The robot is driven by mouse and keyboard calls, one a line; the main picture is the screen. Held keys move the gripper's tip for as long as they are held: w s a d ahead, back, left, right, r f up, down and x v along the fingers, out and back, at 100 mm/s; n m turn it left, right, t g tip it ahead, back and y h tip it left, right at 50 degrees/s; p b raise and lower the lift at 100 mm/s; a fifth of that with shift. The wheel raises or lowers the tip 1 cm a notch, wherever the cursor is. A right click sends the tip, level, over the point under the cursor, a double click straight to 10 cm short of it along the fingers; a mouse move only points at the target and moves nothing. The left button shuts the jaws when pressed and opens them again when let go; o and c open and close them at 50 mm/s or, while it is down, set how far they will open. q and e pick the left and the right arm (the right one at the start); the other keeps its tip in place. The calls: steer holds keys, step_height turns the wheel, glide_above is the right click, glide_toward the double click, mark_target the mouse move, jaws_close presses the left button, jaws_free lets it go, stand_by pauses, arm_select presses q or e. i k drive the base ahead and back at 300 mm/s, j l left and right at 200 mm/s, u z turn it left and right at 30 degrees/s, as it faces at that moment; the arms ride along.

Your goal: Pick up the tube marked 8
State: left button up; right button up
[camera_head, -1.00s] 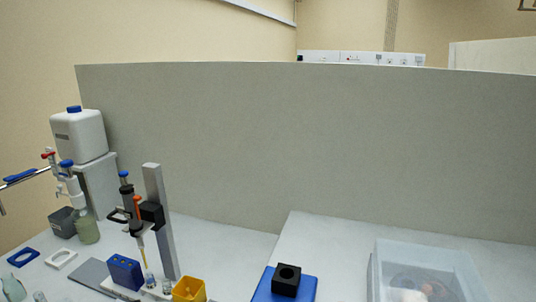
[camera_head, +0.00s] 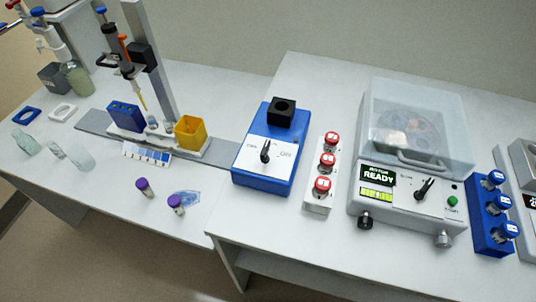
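Several capped tubes are in view, and I cannot read an 8 on any of them. Red-capped tubes (camera_head: 327,160) stand in a narrow white rack (camera_head: 318,205) right of the blue mixer. Blue-capped tubes (camera_head: 502,202) stand in a blue rack (camera_head: 481,236) at the right. Their caps carry small white labels, too small to read. Two purple-capped tubes (camera_head: 144,187) (camera_head: 176,203) are on the left bench near its front edge. Neither of my grippers shows in the picture.
A blue mixer (camera_head: 262,185) with a black top holder stands left of the red-capped tubes. A centrifuge with a clear lid (camera_head: 418,122) reads READY. A pipette stand (camera_head: 142,42), yellow box (camera_head: 190,132) and glass bottles (camera_head: 80,158) are at left. The near bench edge is clear.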

mark_target(142, 183)
steer(key=u, duration=1.15)
